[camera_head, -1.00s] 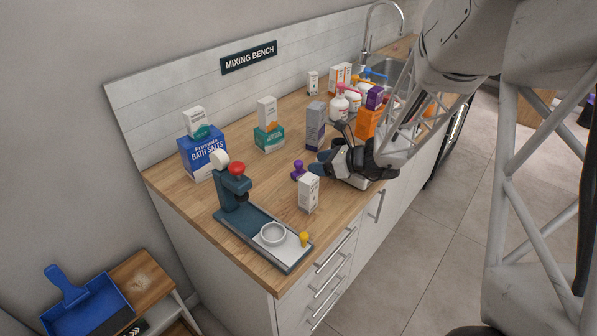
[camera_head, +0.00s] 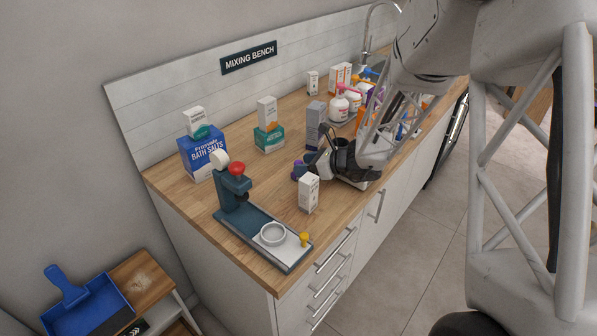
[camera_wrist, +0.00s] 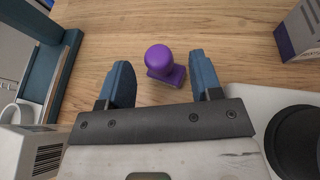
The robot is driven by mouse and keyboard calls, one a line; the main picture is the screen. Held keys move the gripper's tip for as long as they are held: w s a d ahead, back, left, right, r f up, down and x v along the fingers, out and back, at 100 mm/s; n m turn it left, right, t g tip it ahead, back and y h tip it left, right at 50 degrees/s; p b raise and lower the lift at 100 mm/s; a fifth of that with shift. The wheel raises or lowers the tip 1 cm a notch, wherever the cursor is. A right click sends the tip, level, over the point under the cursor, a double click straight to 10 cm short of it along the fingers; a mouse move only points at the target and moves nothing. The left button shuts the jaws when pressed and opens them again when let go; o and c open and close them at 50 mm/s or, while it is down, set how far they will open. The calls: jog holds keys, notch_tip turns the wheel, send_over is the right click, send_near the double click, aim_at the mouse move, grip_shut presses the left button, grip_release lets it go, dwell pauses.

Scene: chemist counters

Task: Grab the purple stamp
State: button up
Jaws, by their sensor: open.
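The purple stamp (camera_wrist: 160,62) stands on the wooden counter, with a round knob above a square base. In the wrist view it is just ahead of and between the two blue fingertips of my gripper (camera_wrist: 163,82), which are apart and empty. I cannot tell how high the fingertips are above the wood.
A white box (camera_head: 308,193) stands close in front of the stamp. A grey and purple box (camera_head: 315,125) stands behind it. A dark press with a tray (camera_head: 262,241) is at the front left. A pale scale-like base (camera_wrist: 255,105) lies to the right in the wrist view.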

jog(key=shift+x, duration=0.85)
jog(key=c, duration=1)
jog(key=shift+r, duration=4.95)
